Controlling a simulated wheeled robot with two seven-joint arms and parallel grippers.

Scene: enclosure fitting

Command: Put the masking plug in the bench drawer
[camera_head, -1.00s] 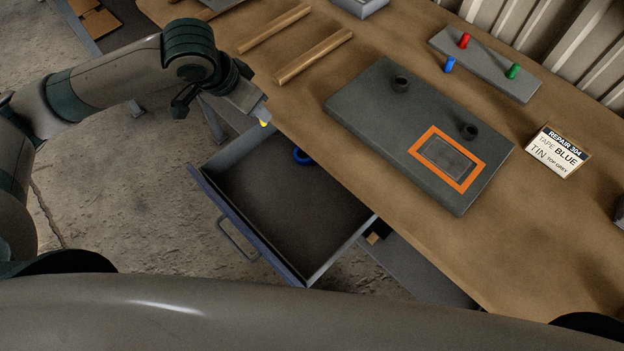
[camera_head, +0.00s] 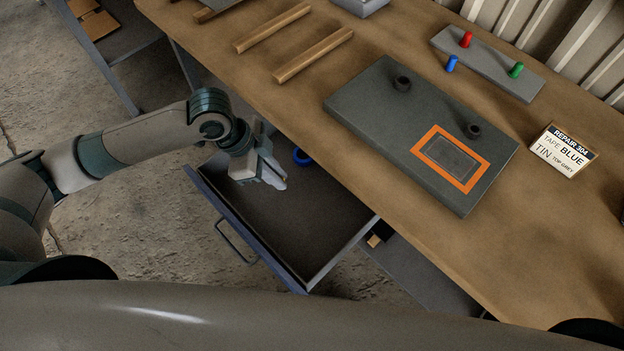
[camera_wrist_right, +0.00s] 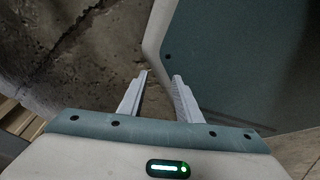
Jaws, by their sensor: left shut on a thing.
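My left gripper (camera_head: 280,183) is shut and reaches down over the open bench drawer (camera_head: 300,225), inside its outline in the head view. It holds the masking plug, a small yellow piece that showed at its tips earlier. Now the plug is almost wholly hidden by the fingers, and I cannot tell whether it touches the drawer floor.
On the wooden bench (camera_head: 400,230) lie a grey panel (camera_head: 370,100) with an orange-framed window (camera_head: 450,158), two wooden bars (camera_head: 313,55) and a label card (camera_head: 562,148). A grey rack (camera_head: 490,65) bears red, blue and green pegs. The drawer's front half is clear.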

